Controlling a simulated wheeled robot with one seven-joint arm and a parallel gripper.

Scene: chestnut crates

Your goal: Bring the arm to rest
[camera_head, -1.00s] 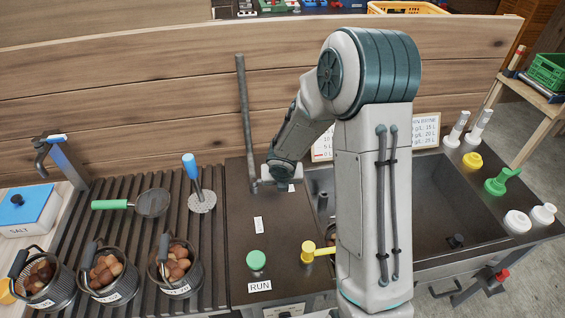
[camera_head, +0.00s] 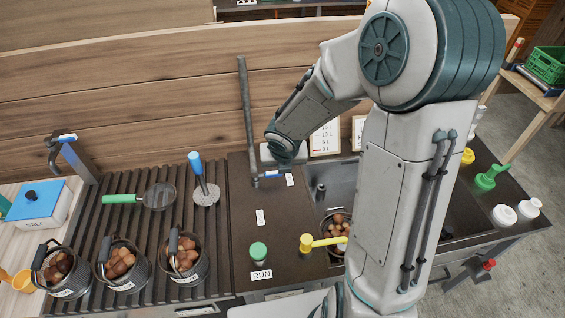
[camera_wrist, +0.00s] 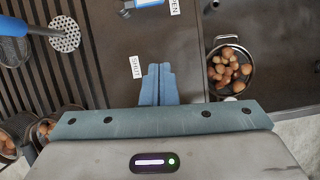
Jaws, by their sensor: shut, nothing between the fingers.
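My arm stands large in the right half of the head view and bends down to the left over the counter. In the wrist view my gripper (camera_wrist: 158,85) is shut, with its two blue-grey fingers together and nothing between them. It hangs above the dark counter (camera_head: 240,235), beside the label SHUT and apart from the basket. A blue lever handle (camera_head: 274,174) lies at the foot of the upright pipe (camera_head: 247,115), next to a small label. In the head view the fingertips cannot be made out.
Several chestnut baskets stand on the slatted rack (camera_head: 130,215) at left.

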